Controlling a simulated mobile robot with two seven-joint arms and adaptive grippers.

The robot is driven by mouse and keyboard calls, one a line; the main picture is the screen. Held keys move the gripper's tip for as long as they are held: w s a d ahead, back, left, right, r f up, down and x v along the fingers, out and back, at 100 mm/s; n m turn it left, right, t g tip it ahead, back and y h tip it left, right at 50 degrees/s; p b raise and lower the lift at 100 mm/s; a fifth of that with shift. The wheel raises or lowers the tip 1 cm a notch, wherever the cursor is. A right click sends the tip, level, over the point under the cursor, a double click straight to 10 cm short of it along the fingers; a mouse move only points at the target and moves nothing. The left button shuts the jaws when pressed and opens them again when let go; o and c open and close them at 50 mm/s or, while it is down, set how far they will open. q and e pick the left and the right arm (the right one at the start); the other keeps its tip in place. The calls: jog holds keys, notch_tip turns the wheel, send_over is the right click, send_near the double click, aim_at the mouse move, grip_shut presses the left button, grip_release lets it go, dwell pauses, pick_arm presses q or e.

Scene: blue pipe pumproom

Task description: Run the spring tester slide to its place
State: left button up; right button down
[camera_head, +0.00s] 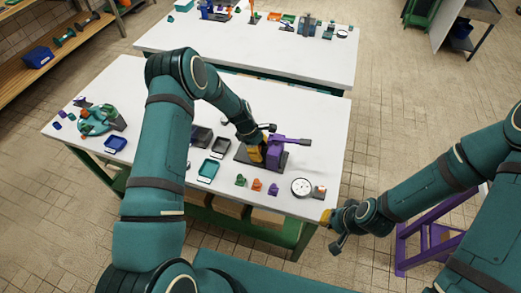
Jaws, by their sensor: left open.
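What looks like the spring tester (277,156) is a purple body with a lever-like bar pointing right, on a dark base plate near the right end of the front table.
A white dial gauge (301,187) and small colored blocks (257,185) lie in front of the tester. Trays (208,170) and a round green fixture (97,120) are further left. A second white table (270,55) stands behind. A purple frame (428,238) stands at right.

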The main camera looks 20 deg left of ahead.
aim_at(239, 150)
pick_arm(q)
grip_shut()
jog(key=shift+a, duration=0.1)
jog(key=a+b, duration=0.1)
jog(key=a, duration=0.3)
jog(key=a+b, duration=0.1)
jog(key=a, duration=0.3)
jog(key=shift+w+a+f+b, duration=0.15)
jog(key=shift+a+b, duration=0.2)
jog(key=shift+a, duration=0.5)
